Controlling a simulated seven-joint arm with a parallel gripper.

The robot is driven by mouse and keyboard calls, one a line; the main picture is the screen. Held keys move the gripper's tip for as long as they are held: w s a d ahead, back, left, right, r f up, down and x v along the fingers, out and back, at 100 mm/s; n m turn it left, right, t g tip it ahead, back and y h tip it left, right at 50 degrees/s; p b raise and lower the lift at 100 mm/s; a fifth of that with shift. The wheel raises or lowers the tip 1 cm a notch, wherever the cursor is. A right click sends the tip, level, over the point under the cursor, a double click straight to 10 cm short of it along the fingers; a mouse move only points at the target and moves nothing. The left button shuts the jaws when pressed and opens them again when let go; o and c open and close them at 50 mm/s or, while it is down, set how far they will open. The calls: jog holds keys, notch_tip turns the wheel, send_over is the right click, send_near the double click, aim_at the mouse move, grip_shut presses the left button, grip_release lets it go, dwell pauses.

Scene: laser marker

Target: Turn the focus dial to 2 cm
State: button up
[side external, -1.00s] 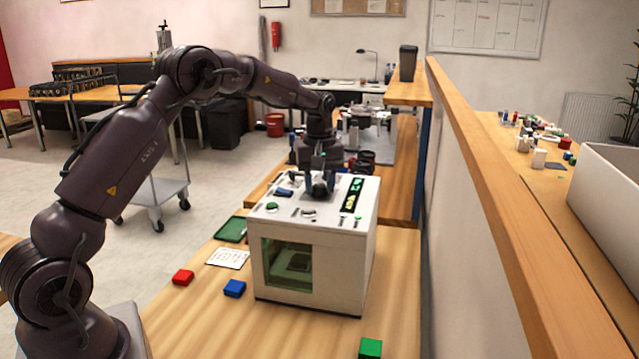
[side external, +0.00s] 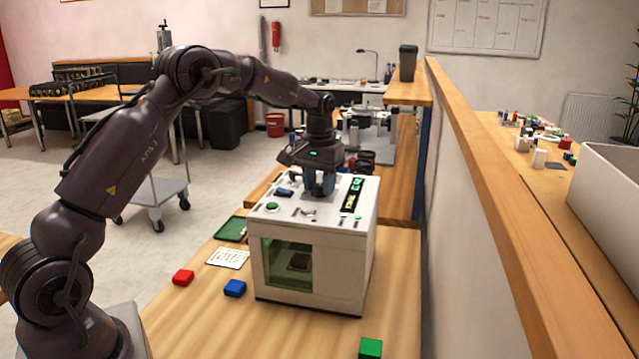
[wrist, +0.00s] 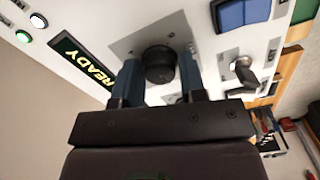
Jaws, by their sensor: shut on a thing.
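The focus dial (wrist: 160,65) is a round black knob on a grey plate on top of the white laser marker (side external: 312,262). It sits between the two blue fingers of my gripper (wrist: 158,78) in the wrist view. My gripper is shut on the dial, pointing down at the top panel. In the side view my gripper (side external: 319,188) covers the dial. The dial's scale and pointer cannot be read. A display (wrist: 84,64) beside the dial reads READY in yellow-green.
The top panel also has a blue switch (wrist: 240,12), a key switch (wrist: 243,70), and a lit green button (wrist: 24,36) close to my gripper. Red (side external: 183,277), blue (side external: 234,288) and green (side external: 370,348) blocks lie on the table, with a white card (side external: 228,257).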

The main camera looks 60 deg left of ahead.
aim_at(319, 185)
jog(key=m, duration=0.5)
jog(key=shift+m, duration=2.5)
jog(key=shift+r, duration=0.1)
jog(key=o, duration=0.9)
notch_tip(319, 185, up, 13)
jog(key=shift+f, duration=0.1)
